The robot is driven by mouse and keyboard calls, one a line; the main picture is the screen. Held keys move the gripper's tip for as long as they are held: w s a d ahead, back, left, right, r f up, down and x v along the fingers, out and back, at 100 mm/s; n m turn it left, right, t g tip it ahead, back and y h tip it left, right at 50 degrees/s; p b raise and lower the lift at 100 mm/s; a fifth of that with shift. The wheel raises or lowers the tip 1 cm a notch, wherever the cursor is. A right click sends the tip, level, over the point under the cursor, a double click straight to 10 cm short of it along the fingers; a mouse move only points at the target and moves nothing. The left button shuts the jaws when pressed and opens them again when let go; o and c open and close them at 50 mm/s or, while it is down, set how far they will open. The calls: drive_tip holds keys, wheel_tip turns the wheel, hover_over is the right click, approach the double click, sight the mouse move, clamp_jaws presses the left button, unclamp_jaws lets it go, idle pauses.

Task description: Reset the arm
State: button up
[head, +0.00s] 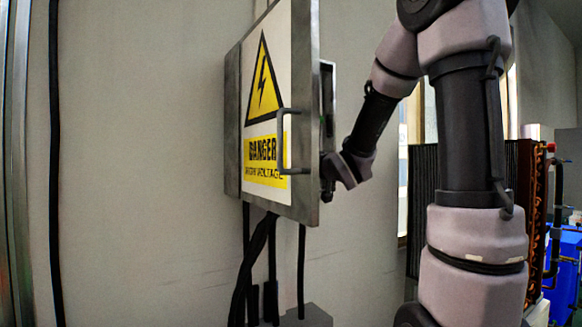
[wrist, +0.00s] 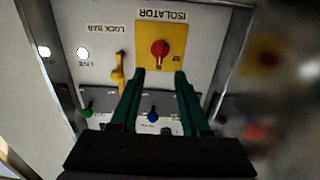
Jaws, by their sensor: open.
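My gripper (wrist: 160,74) is open, with its two dark green fingers apart and nothing between them. In the wrist view it points at a panel (wrist: 105,15) whose labels appear upside down. A red rotary knob (wrist: 160,48) on a yellow ISOLATOR plate (wrist: 173,63) shows just beyond the fingertips; I cannot tell if they touch it. A yellow lever (wrist: 118,72) stands left of the fingers under a LOCK BAR label. In the head view my arm reaches behind the opened cabinet door (head: 283,110), which hides my fingers.
The door carries a DANGER sign (head: 262,150) and a metal handle (head: 283,140). Black cables (head: 272,255) hang below the cabinet. A green button (wrist: 87,111) and a blue button (wrist: 153,117) sit on the panel. The wall (head: 140,150) at left is clear.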

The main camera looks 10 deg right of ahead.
drive_tip(key=shift+s+d, duration=0.1)
idle(0.4)
drive_tip(key=s+d+m+g+h, duration=0.2)
drive_tip(key=s+d+m+h, duration=0.2)
drive_tip(key=s+d+h, duration=0.15)
drive_tip(key=s+a+f+m+g+y, duration=0.1)
drive_tip(key=s+f+g, duration=0.2)
drive_tip(key=s, duration=0.9)
drive_tip(key=s+a+f+m+g+y, duration=0.1)
drive_tip(key=s+f+g, duration=0.3)
drive_tip(key=s, duration=0.7)
drive_tip(key=shift+s+a+f+m+g, duration=0.35)
drive_tip(key=shift+a+m+g, duration=0.25)
drive_tip(key=shift+a+m, duration=0.2)
drive_tip(key=shift+d, duration=0.1)
